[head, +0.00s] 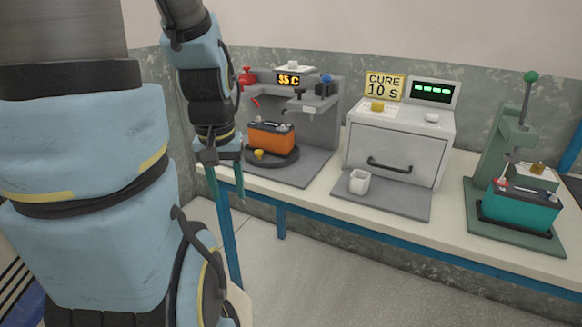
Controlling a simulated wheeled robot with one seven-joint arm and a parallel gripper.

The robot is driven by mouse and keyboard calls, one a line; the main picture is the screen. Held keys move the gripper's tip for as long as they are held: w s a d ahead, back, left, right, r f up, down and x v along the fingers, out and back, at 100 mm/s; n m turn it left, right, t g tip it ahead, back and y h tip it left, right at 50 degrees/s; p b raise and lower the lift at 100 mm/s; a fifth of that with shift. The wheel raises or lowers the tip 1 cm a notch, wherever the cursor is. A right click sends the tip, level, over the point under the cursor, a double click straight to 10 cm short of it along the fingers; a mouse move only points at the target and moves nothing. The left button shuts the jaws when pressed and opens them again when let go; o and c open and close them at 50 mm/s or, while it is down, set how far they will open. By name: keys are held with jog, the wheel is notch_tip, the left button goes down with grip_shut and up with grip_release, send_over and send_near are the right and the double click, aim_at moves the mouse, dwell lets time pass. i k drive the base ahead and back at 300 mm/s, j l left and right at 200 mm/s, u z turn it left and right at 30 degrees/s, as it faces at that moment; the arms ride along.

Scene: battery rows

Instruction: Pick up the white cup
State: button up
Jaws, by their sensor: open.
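The white cup (359,182) stands upright on a grey mat (402,205) in front of a white curing oven (396,150), near the front edge of the bench. My gripper (228,188) hangs to the left of the cup, pointing down at the bench's front edge. It is open with nothing between its fingers, and it is well apart from the cup.
An orange battery (271,137) sits on a round turntable in a grey station (318,135) left of the oven. A teal battery (520,207) sits in a green press (487,170) at the right. The oven's drawer handle (389,166) is just behind the cup.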

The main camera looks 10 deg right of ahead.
aim_at(359, 184)
jog(key=l+u, duration=0.45)
jog(key=k+l+u, duration=0.15)
jog(key=u, duration=0.25)
jog(key=k+l+u, duration=0.15)
jog(key=l+u, duration=0.3)
